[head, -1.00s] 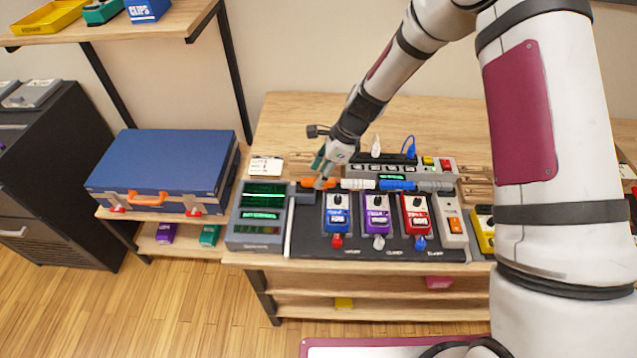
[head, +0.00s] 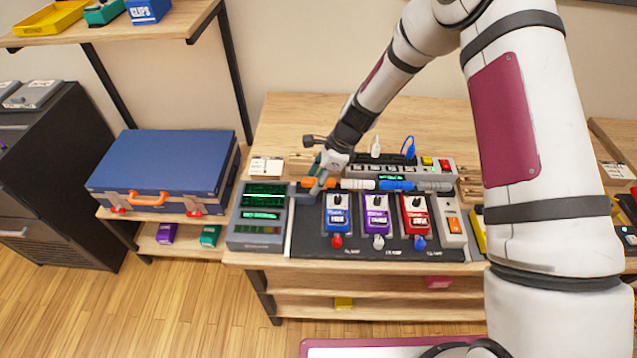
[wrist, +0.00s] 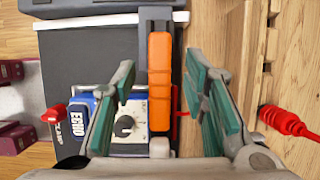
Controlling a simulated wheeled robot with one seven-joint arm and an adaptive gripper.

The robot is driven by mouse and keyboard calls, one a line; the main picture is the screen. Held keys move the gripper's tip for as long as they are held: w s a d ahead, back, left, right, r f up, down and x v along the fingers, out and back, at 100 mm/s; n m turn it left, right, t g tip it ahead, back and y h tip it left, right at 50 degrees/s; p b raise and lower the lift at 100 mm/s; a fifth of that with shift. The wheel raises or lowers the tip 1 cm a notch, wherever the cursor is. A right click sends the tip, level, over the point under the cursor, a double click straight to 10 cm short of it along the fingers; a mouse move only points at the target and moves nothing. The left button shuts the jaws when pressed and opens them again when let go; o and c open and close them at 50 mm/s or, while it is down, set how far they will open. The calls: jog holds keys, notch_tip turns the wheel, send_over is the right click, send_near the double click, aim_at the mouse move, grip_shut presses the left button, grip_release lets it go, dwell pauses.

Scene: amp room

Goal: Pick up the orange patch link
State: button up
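The orange patch link (wrist: 159,80) lies in the wrist view between the two teal-padded fingers of my gripper (wrist: 165,100). The fingers stand apart, with a gap on both sides of the link, and do not touch it. In the head view the orange link (head: 308,183) sits at the left end of a row of links behind the pedals, partly hidden by my gripper (head: 318,186). A dark grey holder piece runs beside and beyond the link in the wrist view.
White (head: 357,184) and blue (head: 397,185) links lie right of the orange one. Blue (head: 337,215), purple (head: 376,216) and red (head: 415,216) pedals stand in front. A grey rack unit (head: 258,215) is at left, a power strip (head: 375,166) behind.

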grip_shut()
jog(key=shift+r, duration=0.15)
dwell(0.4)
